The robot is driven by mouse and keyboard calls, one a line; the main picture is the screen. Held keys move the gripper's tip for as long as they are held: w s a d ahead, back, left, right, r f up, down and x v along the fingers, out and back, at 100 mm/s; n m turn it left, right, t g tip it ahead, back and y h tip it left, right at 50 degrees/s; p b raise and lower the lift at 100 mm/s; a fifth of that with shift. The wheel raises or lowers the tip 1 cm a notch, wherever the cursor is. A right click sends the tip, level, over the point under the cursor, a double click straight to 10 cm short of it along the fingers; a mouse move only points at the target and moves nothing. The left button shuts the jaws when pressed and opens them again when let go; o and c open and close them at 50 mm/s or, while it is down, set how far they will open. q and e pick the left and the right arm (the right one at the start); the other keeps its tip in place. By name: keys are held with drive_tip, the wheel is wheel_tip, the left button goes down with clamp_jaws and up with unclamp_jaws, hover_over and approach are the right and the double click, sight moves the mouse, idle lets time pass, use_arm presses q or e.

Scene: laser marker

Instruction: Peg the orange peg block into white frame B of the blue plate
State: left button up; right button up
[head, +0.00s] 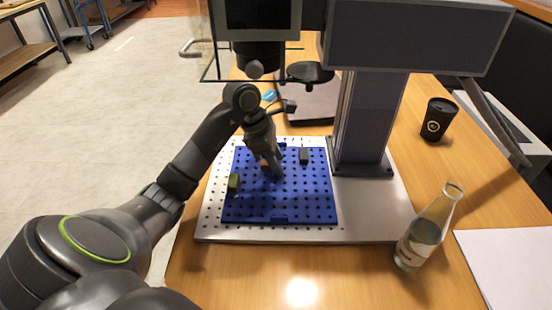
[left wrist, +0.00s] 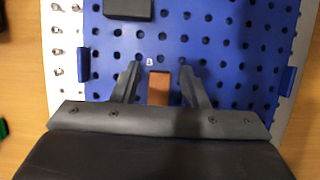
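The blue plate (head: 280,205) with its grid of holes lies on the metal base. My left gripper (head: 272,172) points down over its upper middle. In the left wrist view my left gripper (left wrist: 159,70) is open, one finger on each side of the orange peg block (left wrist: 158,88), with gaps to both. Part of the orange block also shows beside the gripper in the head view (head: 264,163). A white letter B (left wrist: 150,62) is printed on the plate just beyond the block's end; the frame outline cannot be made out. Whether the block is seated in holes cannot be told. My right gripper is not seen.
A dark grey block (head: 304,156) and a green block (head: 233,183) stand on the plate. The laser marker's column (head: 365,125) rises behind it on the right, its head overhanging. A glass bottle (head: 425,235) and a black cup (head: 437,118) stand at the right.

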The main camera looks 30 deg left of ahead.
use_arm(q)
drive_tip(key=shift+o, duration=0.3)
drive_tip(key=v, duration=0.5)
drive_tip(key=shift+s+a, duration=0.25)
drive_tip(key=shift+a, duration=0.2)
drive_tip(key=s+a, duration=0.1)
drive_tip(key=a, duration=0.1)
drive_tip(key=s+a, duration=0.2)
drive_tip(key=a, duration=0.1)
drive_tip(key=s+a+b, duration=0.1)
drive_tip(key=s+a, duration=0.1)
drive_tip(key=a, duration=0.1)
drive_tip(key=shift+a, duration=0.1)
drive_tip(key=shift+s+a, duration=0.45)
drive_tip(key=shift+a, duration=0.15)
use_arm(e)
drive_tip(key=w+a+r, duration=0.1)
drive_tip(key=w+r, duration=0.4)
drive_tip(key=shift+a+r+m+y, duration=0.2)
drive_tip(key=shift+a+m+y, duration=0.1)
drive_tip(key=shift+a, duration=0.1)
